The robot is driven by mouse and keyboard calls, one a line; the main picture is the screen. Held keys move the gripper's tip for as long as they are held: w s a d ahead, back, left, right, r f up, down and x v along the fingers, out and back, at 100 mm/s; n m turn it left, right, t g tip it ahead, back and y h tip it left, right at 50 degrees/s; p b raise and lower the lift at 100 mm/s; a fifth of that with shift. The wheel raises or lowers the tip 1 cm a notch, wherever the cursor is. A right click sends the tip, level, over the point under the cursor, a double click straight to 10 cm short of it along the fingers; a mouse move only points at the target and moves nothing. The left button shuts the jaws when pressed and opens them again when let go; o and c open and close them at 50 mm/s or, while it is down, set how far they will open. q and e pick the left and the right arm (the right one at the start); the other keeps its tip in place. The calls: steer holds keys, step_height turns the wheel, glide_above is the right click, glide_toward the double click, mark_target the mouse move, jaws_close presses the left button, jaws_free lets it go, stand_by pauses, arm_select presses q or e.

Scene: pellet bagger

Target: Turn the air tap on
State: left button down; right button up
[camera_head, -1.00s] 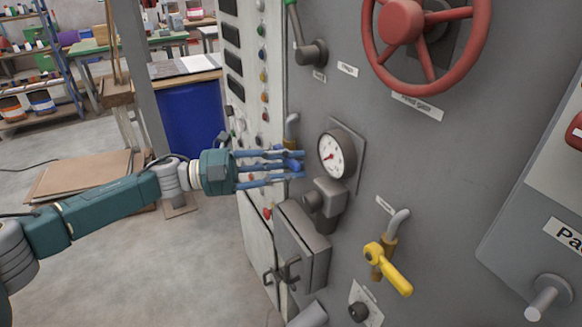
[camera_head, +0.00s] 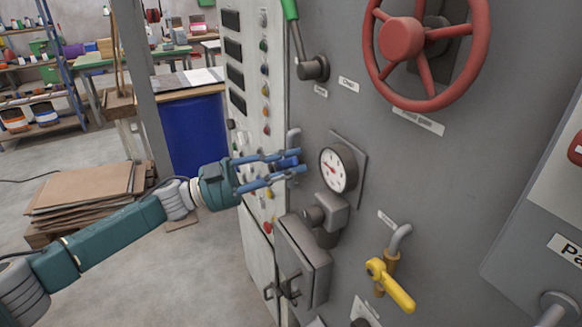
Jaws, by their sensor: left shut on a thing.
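A small tap with a grey bent pipe (camera_head: 293,138) and a blue handle (camera_head: 287,162) is on the grey machine panel, left of a round pressure gauge (camera_head: 338,169). My left gripper (camera_head: 299,164) reaches it from the left and is shut on the blue handle. The fingers hide part of the handle, so its exact angle is hard to tell. A second tap with a yellow handle (camera_head: 391,285) sits lower right, apart from my gripper. My right gripper is not in view.
A red handwheel (camera_head: 402,38) and a green-handled lever (camera_head: 313,68) are above. A grey box (camera_head: 303,262) juts out below my left gripper. A blue barrel (camera_head: 196,130) and stacked boards (camera_head: 82,192) stand at left, with open floor between.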

arm_select(q)
steer(key=shift+f, duration=0.1)
steer(key=c, duration=1.4)
jaws_free()
steer(key=shift+a, duration=0.1)
steer(key=v, duration=1.2)
steer(key=shift+c, duration=0.2)
